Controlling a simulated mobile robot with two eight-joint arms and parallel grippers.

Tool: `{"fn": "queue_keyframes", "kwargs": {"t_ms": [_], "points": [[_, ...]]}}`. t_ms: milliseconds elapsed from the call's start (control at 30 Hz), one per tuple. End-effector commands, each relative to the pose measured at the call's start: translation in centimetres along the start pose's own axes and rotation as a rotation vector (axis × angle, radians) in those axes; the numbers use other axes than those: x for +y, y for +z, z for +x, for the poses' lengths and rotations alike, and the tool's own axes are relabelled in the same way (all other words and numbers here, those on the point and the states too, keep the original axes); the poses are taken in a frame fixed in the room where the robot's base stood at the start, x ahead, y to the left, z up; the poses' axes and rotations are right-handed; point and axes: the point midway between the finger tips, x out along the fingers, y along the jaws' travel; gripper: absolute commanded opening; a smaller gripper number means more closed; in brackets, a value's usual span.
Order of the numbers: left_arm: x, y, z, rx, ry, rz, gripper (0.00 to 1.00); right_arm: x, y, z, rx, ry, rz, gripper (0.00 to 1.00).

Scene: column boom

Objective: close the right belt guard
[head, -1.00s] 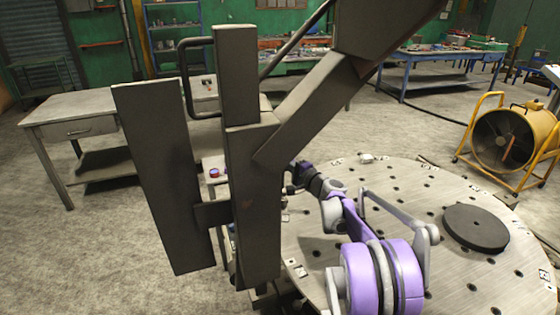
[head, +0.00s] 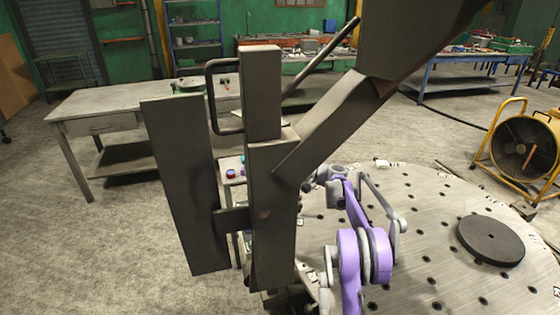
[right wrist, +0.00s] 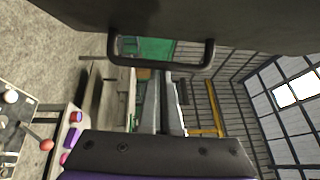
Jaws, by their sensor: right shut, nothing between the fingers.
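A tall dark grey column (head: 272,220) stands in the middle of the head view. A flat upright panel (head: 185,190) stands to its left, joined by a short bracket. A dark U-shaped handle (head: 210,95) sits at the column's upper left. I cannot tell for sure which plate is the right belt guard. In the right wrist view a dark panel fills the top, with a U-shaped handle (right wrist: 160,55) on its near edge. My right gripper (right wrist: 161,82) is shut and empty below that handle; contact is unclear. In the head view the column hides it. My left gripper is out of view.
A round perforated table (head: 420,270) carries a black disc (head: 490,240) at right. A dark slanted boom (head: 335,120) rises from the column to the upper right. A workbench (head: 110,105) stands at back left, a yellow fan (head: 523,150) at right. Open floor lies left.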

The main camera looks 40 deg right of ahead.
Motion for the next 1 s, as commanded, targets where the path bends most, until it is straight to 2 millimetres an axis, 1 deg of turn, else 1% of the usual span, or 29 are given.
{"fn": "queue_keyframes", "kwargs": {"t_ms": [33, 167, 333, 600, 900, 1000], "points": [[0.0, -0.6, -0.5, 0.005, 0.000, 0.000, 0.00, -0.3, 0.2, 0.7, -0.049, -0.002, -0.001, 0.00], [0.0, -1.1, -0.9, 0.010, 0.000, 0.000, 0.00, -0.2, 1.3, 2.0, -0.171, -0.003, -0.001, 0.00], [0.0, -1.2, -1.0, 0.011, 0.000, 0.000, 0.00, -0.1, 3.0, 3.4, -0.162, -0.002, 0.000, 0.00], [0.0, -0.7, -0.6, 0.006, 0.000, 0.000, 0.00, 0.0, 5.9, 5.1, -0.159, -0.001, 0.001, 0.00], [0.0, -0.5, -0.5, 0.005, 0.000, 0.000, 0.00, -0.1, 8.6, 6.0, -0.157, -0.002, 0.000, 0.00], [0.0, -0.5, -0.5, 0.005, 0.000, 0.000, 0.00, -0.1, 9.2, 6.1, -0.181, -0.002, 0.000, 0.00]]}}
